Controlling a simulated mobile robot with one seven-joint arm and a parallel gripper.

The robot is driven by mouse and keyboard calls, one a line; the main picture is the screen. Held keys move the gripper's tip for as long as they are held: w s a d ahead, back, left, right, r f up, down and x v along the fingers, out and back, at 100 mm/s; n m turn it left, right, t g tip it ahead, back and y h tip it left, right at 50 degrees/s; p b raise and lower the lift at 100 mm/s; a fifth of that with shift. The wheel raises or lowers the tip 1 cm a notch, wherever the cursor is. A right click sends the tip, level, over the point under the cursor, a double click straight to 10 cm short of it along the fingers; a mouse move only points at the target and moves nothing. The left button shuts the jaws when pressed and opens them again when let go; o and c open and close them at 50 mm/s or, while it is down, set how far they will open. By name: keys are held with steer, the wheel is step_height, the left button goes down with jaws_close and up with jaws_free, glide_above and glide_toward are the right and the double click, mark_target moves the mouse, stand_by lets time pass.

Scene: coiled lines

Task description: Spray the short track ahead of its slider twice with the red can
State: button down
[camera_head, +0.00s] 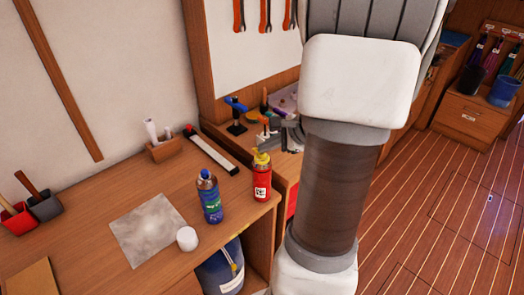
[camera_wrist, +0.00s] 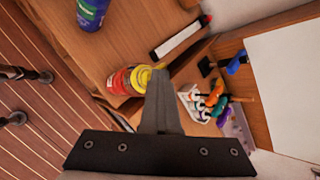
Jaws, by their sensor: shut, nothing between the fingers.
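The red can (camera_head: 262,176) with a yellow top stands upright near the bench's right edge. In the wrist view the can (camera_wrist: 121,82) lies just left of my fingertips. The short track (camera_head: 212,152), a pale strip with dark edges, lies on the bench behind the can. Its red and black slider (camera_head: 188,131) is at the far left end. The track (camera_wrist: 178,39) and slider (camera_wrist: 205,20) also show in the wrist view. My gripper (camera_wrist: 160,75) is shut and empty, its tips overlapping the can's yellow top in the picture; contact cannot be told. My arm hides much of the head view.
A wooden holder (camera_head: 166,150) with white tubes stands by the wall. A lower bench at the back holds clutter and a blue-headed tool (camera_head: 236,106).

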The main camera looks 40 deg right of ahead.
mark_target(266, 158)
steer(key=shift+r, duration=0.3)
step_height(266, 158, up, 6)
steer(key=p, duration=0.4)
stand_by(0.9)
